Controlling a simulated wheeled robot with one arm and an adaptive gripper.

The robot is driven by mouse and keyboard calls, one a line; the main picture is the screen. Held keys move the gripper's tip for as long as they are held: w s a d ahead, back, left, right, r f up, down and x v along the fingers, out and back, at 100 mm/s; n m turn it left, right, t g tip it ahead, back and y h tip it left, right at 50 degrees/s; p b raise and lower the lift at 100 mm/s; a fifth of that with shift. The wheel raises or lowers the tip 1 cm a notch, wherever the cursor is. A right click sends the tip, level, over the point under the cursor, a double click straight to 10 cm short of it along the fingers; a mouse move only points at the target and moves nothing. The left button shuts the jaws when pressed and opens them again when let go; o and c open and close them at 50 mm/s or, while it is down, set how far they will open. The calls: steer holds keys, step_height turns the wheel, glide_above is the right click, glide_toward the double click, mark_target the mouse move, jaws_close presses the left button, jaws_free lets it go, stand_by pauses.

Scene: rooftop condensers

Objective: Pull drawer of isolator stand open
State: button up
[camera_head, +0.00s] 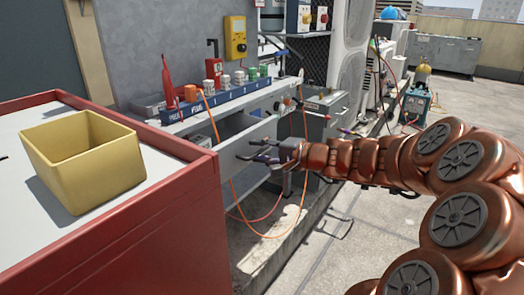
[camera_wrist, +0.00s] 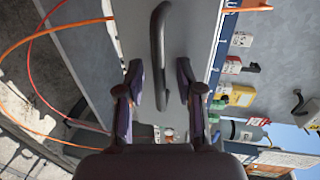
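The isolator stand (camera_head: 176,126) is a grey bench along the wall, with a drawer under its top. The grey drawer front (camera_head: 238,152) faces my gripper in the head view, and a hollow shows behind its upper edge, so it seems to stand partly out. In the wrist view the drawer front (camera_wrist: 190,30) carries a dark bar handle (camera_wrist: 159,55). My gripper (camera_wrist: 161,80) is open, with one finger on each side of the handle and gaps visible on both sides. In the head view my gripper (camera_head: 258,150) is at the drawer front; the handle is hard to make out there.
A red cabinet (camera_head: 175,225) with a yellow bin (camera_head: 82,160) stands at near left. A blue rack (camera_head: 215,100) with several coloured parts lies on the stand top. An orange cable (camera_head: 232,205) loops below the drawer, close to my gripper. Open floor lies to the right.

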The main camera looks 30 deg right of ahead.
steer(key=v, duration=1.2)
stand_by(0.3)
stand_by(0.3)
